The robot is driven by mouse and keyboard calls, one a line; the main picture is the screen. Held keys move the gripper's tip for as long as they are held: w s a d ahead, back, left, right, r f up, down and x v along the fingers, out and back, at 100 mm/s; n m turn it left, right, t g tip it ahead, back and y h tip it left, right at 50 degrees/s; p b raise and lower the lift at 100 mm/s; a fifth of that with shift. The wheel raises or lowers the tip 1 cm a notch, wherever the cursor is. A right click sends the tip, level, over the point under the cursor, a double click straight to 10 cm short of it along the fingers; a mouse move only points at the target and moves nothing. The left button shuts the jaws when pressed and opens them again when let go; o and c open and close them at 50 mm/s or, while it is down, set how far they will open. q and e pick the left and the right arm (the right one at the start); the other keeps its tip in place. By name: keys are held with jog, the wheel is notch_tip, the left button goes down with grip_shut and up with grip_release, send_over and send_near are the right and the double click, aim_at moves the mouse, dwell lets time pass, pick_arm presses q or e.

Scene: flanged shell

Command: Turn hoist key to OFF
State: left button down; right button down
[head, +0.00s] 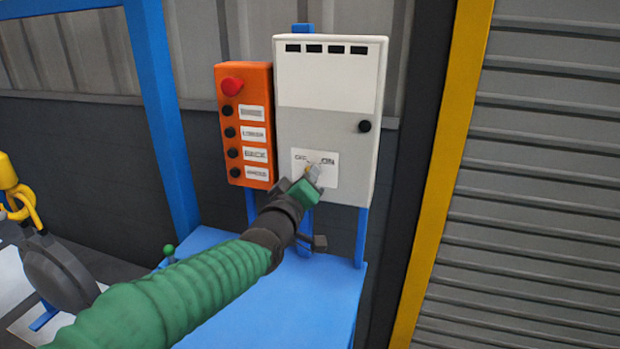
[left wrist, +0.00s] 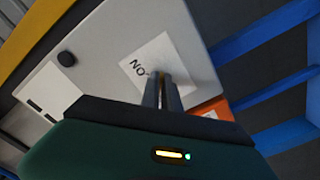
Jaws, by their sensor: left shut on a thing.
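A white control box (head: 327,85) stands upright on blue posts. Its lower front carries a white label plate (head: 330,162) with lettering, partly covered by my gripper; "ON" reads at its right. The key sits at this plate and is mostly hidden, with a small yellowish bit showing at the fingertips. My left gripper (head: 313,173) reaches up to the plate from the lower left and is shut on the key. In the left wrist view its fingers (left wrist: 162,92) meet at the lower edge of the label (left wrist: 155,60). The key's exact angle cannot be told. My right gripper is not in view.
An orange button panel (head: 244,125) with a red knob (head: 232,86) stands just left of the white box. A blue surface (head: 310,300) lies below. A yellow post (head: 440,180) and a grey shutter (head: 540,200) are at the right. Yellow-and-grey equipment (head: 40,240) stands at the far left.

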pick_arm(q)
jog(key=c, duration=1.6)
grip_release()
jog(key=shift+a, duration=0.1)
jog(key=v, duration=1.6)
jog(key=shift+s+p, duration=0.3)
jog(key=shift+s, duration=0.1)
